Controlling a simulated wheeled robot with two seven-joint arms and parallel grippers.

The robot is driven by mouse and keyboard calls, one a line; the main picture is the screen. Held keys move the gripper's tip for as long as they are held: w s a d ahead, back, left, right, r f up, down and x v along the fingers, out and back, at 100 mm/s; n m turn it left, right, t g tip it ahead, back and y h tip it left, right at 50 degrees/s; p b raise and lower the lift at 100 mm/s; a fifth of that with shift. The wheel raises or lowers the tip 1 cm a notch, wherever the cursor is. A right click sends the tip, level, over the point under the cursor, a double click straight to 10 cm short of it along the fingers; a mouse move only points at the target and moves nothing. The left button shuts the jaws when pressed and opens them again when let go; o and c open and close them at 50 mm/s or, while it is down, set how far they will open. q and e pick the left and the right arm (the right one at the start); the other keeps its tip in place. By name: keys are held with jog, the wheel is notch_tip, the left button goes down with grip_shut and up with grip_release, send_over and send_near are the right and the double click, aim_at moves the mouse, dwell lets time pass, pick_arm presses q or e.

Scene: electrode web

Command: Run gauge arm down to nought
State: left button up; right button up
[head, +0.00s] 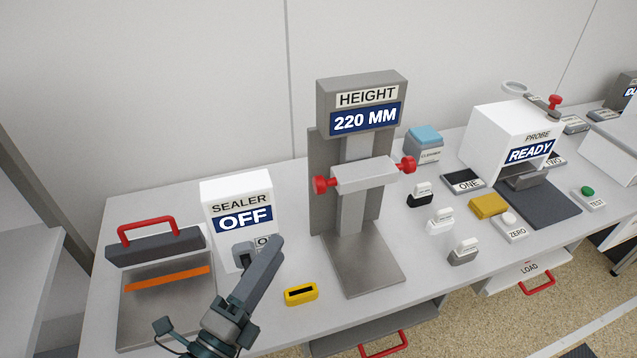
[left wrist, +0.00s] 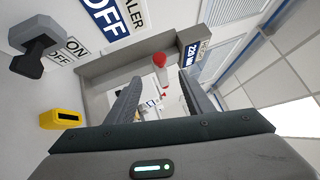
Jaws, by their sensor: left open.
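The height gauge (head: 362,92) stands mid-bench, and its display reads 220 MM. Its gauge arm (head: 363,175) is a grey block high on the column, with a red knob at each end. My left gripper (head: 272,247) is open and empty, in front of the sealer, left of and below the arm's left red knob (head: 320,185). In the left wrist view that knob (left wrist: 161,64) shows between and beyond the fingers (left wrist: 160,90), apart from them. The gauge's base plate (head: 362,264) is bare. My right gripper is not in view.
The sealer box (head: 238,192) reads OFF, with a grey switch (head: 242,252) close to my left gripper. A hot-bar press with a red handle (head: 148,226) is at left. A yellow slotted block (head: 301,294) lies in front. Small weights (head: 440,220) and the probe unit (head: 505,130) stand at right.

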aim_at(316, 189)
pick_arm(q)
jog(key=p+x, duration=0.6)
jog(key=x, duration=1)
jog(key=shift+d, duration=0.1)
jog(key=shift+w+d+r, duration=0.1)
jog(key=shift+w+d, duration=0.2)
jog(key=shift+w, duration=0.35)
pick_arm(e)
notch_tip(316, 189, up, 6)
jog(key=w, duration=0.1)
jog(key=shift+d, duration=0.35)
